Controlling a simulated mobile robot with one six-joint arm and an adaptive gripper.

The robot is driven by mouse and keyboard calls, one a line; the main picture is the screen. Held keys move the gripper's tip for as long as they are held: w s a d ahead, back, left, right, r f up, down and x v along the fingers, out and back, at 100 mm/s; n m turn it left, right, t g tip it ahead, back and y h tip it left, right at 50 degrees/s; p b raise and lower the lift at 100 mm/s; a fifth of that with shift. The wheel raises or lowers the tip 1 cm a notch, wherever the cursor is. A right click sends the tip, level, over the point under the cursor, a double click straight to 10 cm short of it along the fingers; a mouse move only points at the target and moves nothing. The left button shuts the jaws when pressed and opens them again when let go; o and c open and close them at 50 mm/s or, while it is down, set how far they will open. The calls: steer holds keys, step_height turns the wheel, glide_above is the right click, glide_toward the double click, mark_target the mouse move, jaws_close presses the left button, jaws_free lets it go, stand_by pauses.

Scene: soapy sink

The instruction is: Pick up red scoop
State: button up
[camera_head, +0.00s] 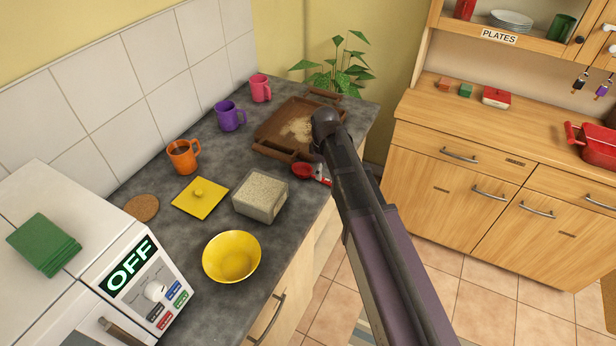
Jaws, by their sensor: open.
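A red scoop (302,171) lies on the dark counter near its right edge, just in front of the wooden tray (268,143). Its rounded end shows. A small red and white part shows right beside it, partly behind my arm, and I cannot tell whether it belongs to the scoop. My arm reaches up from the bottom right, and its dark rounded joint is beside the tray's right end. My gripper does not show, so its position relative to the scoop is hidden.
A grey block-like container (260,196), a yellow bowl (231,257) and a yellow lid (200,197) stand nearer. Orange (183,158), purple (230,117) and pink (260,89) mugs line the wall side. A plant (337,70) stands behind the tray. Open tiled floor lies right of the counter.

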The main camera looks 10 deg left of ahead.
mark_target(323, 178)
steer(key=shift+f+b, duration=1.4)
steer(key=shift+f, duration=0.3)
jaws_close()
